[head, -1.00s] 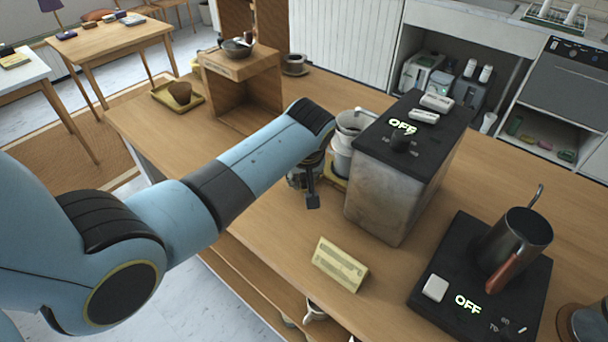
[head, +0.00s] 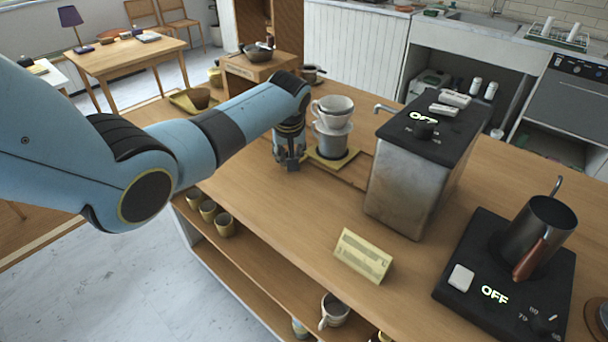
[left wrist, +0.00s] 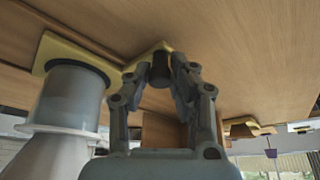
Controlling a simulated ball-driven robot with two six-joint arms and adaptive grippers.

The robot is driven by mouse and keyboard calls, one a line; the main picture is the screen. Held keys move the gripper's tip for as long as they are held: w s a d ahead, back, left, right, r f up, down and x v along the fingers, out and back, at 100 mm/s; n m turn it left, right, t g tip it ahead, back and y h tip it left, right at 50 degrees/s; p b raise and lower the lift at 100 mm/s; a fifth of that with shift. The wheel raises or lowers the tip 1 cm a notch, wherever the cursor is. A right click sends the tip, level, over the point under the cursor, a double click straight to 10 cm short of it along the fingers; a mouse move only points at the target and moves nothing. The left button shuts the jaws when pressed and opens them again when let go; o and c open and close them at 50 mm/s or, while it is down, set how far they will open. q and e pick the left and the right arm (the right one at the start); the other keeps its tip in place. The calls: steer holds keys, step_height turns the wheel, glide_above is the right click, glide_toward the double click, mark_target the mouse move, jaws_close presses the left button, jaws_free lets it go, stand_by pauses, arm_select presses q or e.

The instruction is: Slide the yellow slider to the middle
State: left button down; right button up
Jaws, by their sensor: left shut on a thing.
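The yellow slider (head: 345,161) is a flat plate on the wooden counter, left of the metal boiler. It carries a grey cup with a white dripper (head: 332,112) on top. In the left wrist view, the slider (left wrist: 52,45) shows under the grey cup (left wrist: 72,95), with a yellow arm reaching toward a dark knob (left wrist: 160,72). My left gripper (head: 290,164) is low over the counter at the slider's left side. Its fingers (left wrist: 163,82) are shut on the dark knob. My right gripper is not in view.
A groove (head: 352,181) runs along the counter from the slider toward the metal boiler (head: 405,180). A yellow sign (head: 362,255) stands in front. A wooden box (head: 262,78) stands behind.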

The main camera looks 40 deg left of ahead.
arm_select(q)
steer(key=a, duration=0.4)
steer(key=a+b, duration=0.1)
steer(key=a, duration=0.1)
steer(key=shift+w+a, duration=0.1)
steer(key=shift+w, duration=0.15)
steer(key=shift+a, duration=0.7)
steer(key=c, duration=1.3)
jaws_free()
steer(key=shift+w, duration=0.1)
steer(key=shift+o, duration=0.7)
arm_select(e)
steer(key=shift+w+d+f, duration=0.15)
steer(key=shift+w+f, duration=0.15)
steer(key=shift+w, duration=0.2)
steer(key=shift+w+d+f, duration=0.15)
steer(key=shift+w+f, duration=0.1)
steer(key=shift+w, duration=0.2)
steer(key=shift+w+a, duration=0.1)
arm_select(q)
steer(key=v, duration=1.2)
